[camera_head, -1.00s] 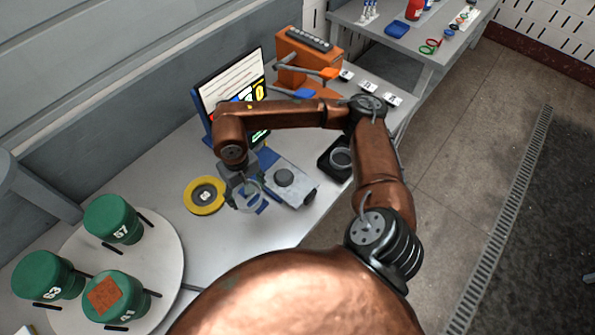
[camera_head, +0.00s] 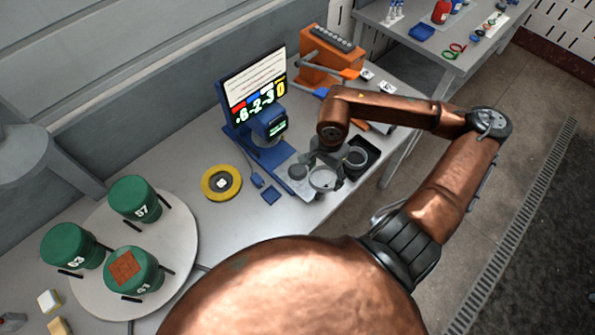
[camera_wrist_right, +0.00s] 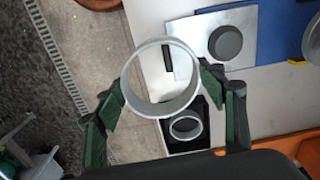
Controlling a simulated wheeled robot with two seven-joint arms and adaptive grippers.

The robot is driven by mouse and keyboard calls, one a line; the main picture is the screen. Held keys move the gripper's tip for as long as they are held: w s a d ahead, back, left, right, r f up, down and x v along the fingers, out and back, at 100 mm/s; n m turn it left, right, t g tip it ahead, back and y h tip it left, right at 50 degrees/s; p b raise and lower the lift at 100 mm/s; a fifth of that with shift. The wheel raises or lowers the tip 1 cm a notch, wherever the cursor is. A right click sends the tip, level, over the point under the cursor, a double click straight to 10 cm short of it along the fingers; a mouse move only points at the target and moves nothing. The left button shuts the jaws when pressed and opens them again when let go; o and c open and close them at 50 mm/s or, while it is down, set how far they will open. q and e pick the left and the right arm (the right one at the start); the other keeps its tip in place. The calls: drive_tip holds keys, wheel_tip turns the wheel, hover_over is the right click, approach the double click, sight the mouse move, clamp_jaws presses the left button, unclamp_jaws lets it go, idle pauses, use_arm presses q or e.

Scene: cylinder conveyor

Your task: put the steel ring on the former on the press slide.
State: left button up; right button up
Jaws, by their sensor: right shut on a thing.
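My right gripper (camera_head: 323,172) is shut on a steel ring (camera_head: 323,189). In the right wrist view the ring (camera_wrist_right: 160,108) sits between the two green fingertips, its opening facing the camera. The press slide (camera_head: 313,192) is a silver plate on the blue press, and the former (camera_head: 297,172) is a round dark grey disc on it. The held ring is just right of the former in the head view. In the wrist view the former (camera_wrist_right: 225,42) shows right of the ring, not inside its outline. Height above the slide is hard to tell. My left gripper is not in view.
A black tray (camera_head: 371,164) with another ring (camera_head: 356,157) lies close beside the gripper. The blue press (camera_head: 268,153) with its screen stands behind. A yellow disc (camera_head: 208,190) lies left, and a turntable (camera_head: 185,235) with green pots farther left.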

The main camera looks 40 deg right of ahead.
drive_tip(key=p, duration=0.3)
hover_over(297, 169)
drive_tip(key=shift+m, duration=0.3)
drive_tip(key=f, duration=0.8)
drive_tip(key=shift+s+f, duration=0.35)
drive_tip(key=shift+s, duration=0.05)
drive_tip(key=shift+w+f, duration=0.15)
drive_tip(key=shift+f, duration=0.05)
wheel_tip(297, 169, down, 3)
drive_tip(key=shift+w+p, duration=0.15)
drive_tip(key=shift+p, duration=0.2)
drive_tip(key=shift+f, duration=0.25)
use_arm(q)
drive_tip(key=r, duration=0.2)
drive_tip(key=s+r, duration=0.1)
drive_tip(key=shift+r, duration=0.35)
use_arm(e)
drive_tip(key=shift+d, duration=0.1)
